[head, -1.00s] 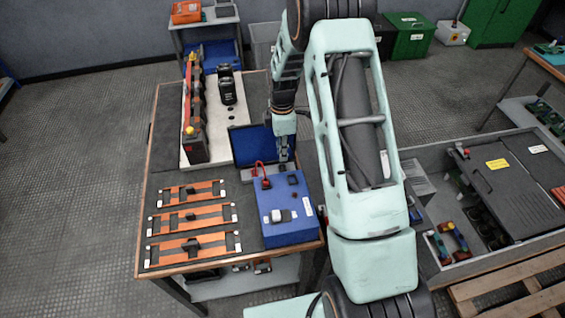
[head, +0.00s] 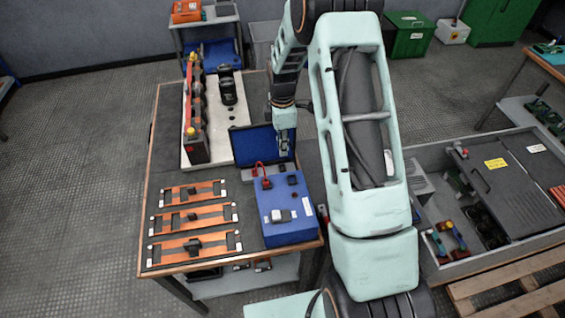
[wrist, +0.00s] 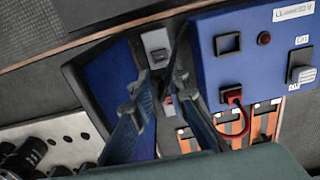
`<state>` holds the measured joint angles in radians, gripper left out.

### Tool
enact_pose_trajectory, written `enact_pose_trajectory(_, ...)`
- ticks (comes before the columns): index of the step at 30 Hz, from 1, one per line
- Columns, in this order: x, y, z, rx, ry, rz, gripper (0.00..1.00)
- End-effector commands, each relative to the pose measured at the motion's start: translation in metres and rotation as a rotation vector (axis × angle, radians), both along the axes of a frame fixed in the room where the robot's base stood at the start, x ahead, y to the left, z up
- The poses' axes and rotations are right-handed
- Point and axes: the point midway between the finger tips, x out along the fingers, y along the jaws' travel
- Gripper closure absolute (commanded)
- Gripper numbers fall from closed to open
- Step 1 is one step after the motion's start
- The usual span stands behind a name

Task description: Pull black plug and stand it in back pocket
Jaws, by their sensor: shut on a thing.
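My gripper (head: 284,148) hangs above the back of the blue box (head: 290,222). In the wrist view my gripper (wrist: 164,92) is shut on a narrow dark thing (wrist: 178,68), probably the black plug; the fingers hide much of it. A dark square socket (wrist: 228,43) on the blue box looks vacant. A red plug (wrist: 232,96) with a red cable sits in the box beside it. A grey strip (wrist: 157,42) with pocket-like squares runs behind the box, below my fingers; which square is the back pocket I cannot tell.
A blue-lined tray (head: 248,147) lies behind the box. A grey switch (head: 280,216) stands on the box. Several orange frames (head: 190,218) lie at the left. A white board (head: 218,118) at the back bears a tall red-topped unit (head: 194,110) and a black part (head: 228,90).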

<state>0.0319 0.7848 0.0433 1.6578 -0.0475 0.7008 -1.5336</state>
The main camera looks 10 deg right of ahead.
Motion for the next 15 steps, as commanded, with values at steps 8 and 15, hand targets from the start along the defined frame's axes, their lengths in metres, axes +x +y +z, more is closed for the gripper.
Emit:
enact_pose_trajectory(8, 0.0000, 0.0001, 0.0057, 0.000, 0.000, 0.001, 1.00)
enact_pose_trajectory(15, -0.0037, -0.0004, 0.0060, 0.000, -0.001, 0.001, 1.00)
